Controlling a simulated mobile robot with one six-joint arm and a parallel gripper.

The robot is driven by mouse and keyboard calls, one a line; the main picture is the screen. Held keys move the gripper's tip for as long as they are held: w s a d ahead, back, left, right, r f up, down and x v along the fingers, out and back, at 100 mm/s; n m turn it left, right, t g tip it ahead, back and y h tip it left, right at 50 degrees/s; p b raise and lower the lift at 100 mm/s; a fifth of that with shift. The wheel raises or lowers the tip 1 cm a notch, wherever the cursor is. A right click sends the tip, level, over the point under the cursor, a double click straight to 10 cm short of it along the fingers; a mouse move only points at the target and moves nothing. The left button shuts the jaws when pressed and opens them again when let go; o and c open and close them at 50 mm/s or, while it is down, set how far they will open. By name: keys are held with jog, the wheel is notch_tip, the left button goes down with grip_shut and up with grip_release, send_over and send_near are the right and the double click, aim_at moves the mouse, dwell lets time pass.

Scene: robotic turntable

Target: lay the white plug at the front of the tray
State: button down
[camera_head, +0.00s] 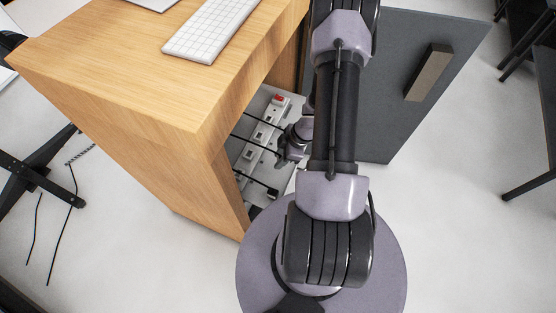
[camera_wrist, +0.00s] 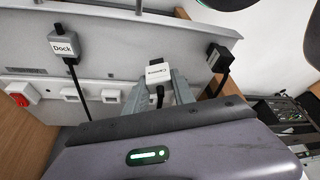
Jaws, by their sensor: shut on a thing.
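The white plug (camera_wrist: 158,70) with a printed label sits between the fingertips of my gripper (camera_wrist: 159,90) in the wrist view. The gripper is shut on it, and a dark cord runs down from the plug between the fingers. The grey tray (camera_wrist: 115,45) lies behind and around the plug. I cannot tell whether the plug touches the tray. In the head view my gripper (camera_head: 285,157) is inside the cabinet, just right of the power strip, and the plug cannot be made out there.
A white power strip (camera_wrist: 91,97) with a red switch (camera_wrist: 18,94) runs along the tray. A black plug labelled Dock (camera_wrist: 63,46) is left of my gripper, another black plug (camera_wrist: 220,59) right. The wooden cabinet (camera_head: 160,110) and its open grey door (camera_head: 390,125) flank my arm.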

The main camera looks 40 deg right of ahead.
jog(key=f+b, duration=0.1)
jog(key=f, duration=0.1)
jog(key=w+f+b, duration=0.1)
jog(key=f+b, duration=0.1)
jog(key=shift+w, duration=0.15)
jog(key=shift+r, duration=0.2)
jog(key=c, duration=1.1)
grip_release()
jog(key=shift+f, duration=0.15)
jog(key=shift+o, duration=0.2)
jog(key=p+v, duration=0.8)
jog(key=v, duration=0.4)
jog(key=shift+p, duration=0.3)
jog(key=shift+a, duration=0.1)
